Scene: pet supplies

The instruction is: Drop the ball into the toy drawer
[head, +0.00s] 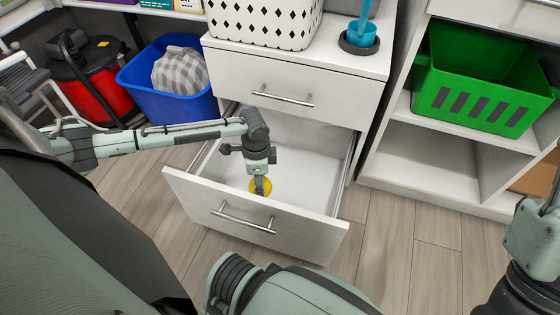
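The yellow ball (253,187) is inside the pulled-out lower drawer (313,224) of the white cabinet, just behind its front panel. My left gripper (260,187) reaches down into the drawer at the ball, and its fingers cover the middle of it. Yellow shows on both sides of the fingers. I cannot tell whether the fingers are closed on the ball or just around it, or whether the ball touches the drawer floor. The rest of the drawer floor that shows is bare. My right gripper is not in view; only parts of that arm show at the lower right.
The upper drawer (296,90) is shut. A white basket (262,22) and a blue scoop in a cup (360,38) stand on the cabinet. A blue bin (160,88) is left, a green crate (485,85) on the right shelf. Floor right of the drawer is clear.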

